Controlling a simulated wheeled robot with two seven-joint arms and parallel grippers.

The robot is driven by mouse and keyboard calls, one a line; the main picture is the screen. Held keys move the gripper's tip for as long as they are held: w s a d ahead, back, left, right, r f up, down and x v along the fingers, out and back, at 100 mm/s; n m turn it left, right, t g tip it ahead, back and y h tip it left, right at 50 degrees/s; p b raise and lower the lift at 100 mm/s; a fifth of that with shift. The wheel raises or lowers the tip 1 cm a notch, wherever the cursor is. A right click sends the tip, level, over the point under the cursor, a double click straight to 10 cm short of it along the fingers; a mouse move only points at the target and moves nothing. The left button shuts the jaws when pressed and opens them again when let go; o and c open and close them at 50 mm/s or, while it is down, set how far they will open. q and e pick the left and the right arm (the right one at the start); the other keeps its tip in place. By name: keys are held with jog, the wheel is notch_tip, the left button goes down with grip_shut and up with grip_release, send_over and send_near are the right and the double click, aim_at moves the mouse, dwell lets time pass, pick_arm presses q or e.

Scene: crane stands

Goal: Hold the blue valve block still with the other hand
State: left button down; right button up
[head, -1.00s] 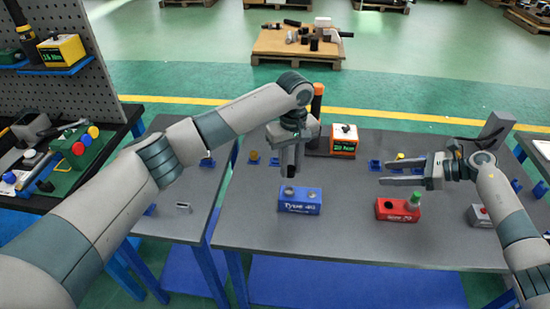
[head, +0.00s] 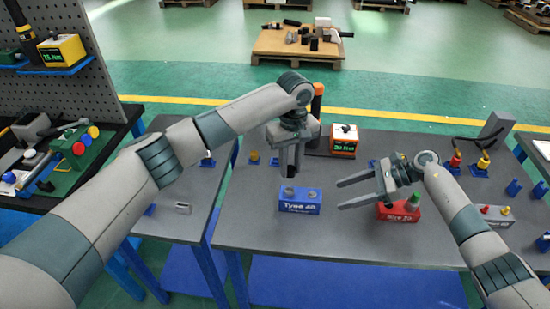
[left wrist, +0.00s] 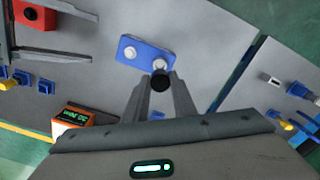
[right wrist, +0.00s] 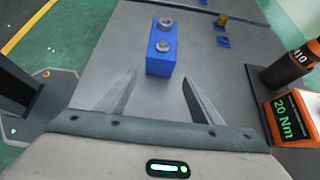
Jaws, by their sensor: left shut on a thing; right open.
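The blue valve block (head: 300,202) stands on the grey table, its white lettering facing me, with two round ports on top. It also shows in the left wrist view (left wrist: 145,52) and in the right wrist view (right wrist: 161,48). My left gripper (head: 290,170) points down just above and behind the block's left part. It is shut on a small black cylindrical piece (left wrist: 160,82), which appears close to one port; I cannot tell whether they touch. My right gripper (head: 340,194) is open and empty, to the right of the block, its fingers pointing toward it and apart from it.
A red block (head: 400,212) with a green-topped piece stands under my right wrist. An orange display box (head: 344,140) stands behind the blue block. Several blue holders with fittings line the table's back and right. The table in front of the blue block is clear.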

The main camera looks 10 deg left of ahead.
jog(key=shift+a, duration=0.1)
jog(key=shift+x, duration=4.4)
jog(key=shift+f, duration=0.1)
jog(key=c, duration=1.1)
